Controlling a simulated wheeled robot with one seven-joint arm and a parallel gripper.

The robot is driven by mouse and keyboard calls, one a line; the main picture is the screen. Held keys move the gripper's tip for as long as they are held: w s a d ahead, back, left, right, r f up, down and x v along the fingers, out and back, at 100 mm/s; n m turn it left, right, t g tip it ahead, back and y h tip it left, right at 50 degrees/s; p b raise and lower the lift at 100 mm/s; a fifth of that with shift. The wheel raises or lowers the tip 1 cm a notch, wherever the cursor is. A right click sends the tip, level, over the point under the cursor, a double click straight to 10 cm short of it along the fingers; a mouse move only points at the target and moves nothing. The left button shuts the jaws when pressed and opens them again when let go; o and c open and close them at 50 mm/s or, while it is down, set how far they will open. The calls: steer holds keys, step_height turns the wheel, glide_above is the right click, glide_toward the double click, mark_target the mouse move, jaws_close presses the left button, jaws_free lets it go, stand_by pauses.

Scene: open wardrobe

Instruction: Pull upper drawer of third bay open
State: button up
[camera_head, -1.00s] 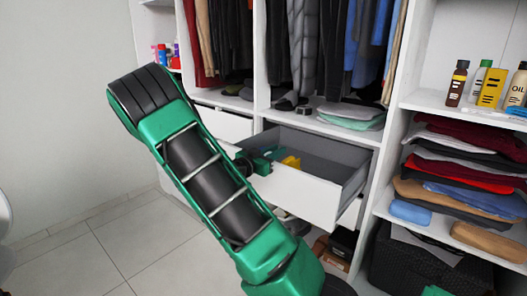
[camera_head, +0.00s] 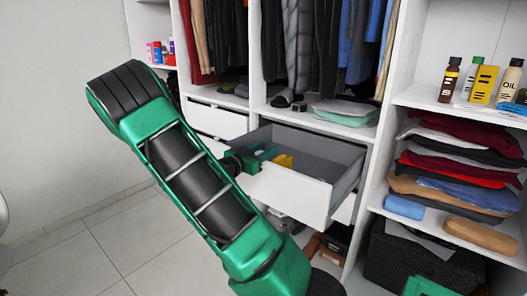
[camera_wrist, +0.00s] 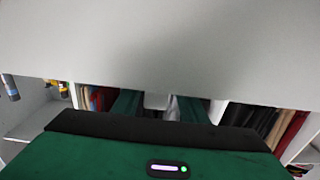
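The upper drawer (camera_head: 295,195) of the third bay stands pulled out in the head view, its white front well ahead of the cabinet and its grey inside showing. In the wrist view a broad pale panel (camera_wrist: 170,45), apparently the drawer front, fills the top. My gripper's two green fingers (camera_wrist: 160,106) pass behind its edge, with a clear gap between them. The fingertips are hidden there, so contact with the front cannot be told.
A closed drawer (camera_head: 217,122) is on the left. Shelves with folded clothes (camera_head: 455,175) and bottles (camera_head: 482,84) stand on the right. The tiled floor (camera_head: 90,245) at left is clear.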

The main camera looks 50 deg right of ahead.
steer(key=shift+s, duration=0.1)
steer(key=a, duration=1)
steer(key=shift+a, duration=0.4)
steer(key=shift+f, duration=0.2)
